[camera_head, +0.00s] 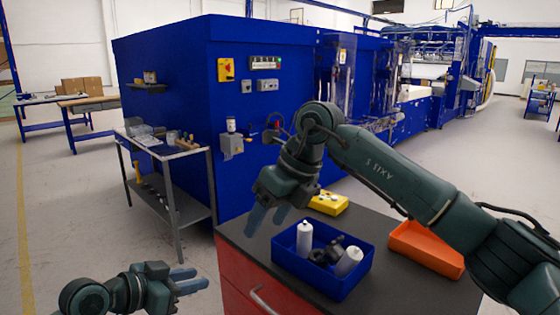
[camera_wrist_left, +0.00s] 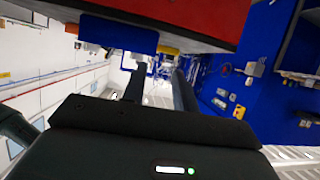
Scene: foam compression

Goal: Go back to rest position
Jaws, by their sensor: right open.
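My left gripper (camera_head: 187,280) is low at the lower left of the head view, its blue fingers pointing right, clear of the cabinet. In the left wrist view its two dark fingers (camera_wrist_left: 159,90) stand apart with nothing between them. My right gripper (camera_head: 268,216) hangs fingers down over the cabinet's left edge, left of the blue bin. Its fingers are apart and empty. The cabinet (camera_head: 385,295) has a dark top and a red front, which also shows upside down in the left wrist view (camera_wrist_left: 190,15).
A blue bin (camera_head: 287,264) holds white bottles (camera_head: 304,238) and dark parts (camera_head: 327,252). An orange tray (camera_head: 425,247) lies to its right, partly behind my right arm. A grey cart (camera_head: 165,153) stands left by the blue machine (camera_head: 165,75).

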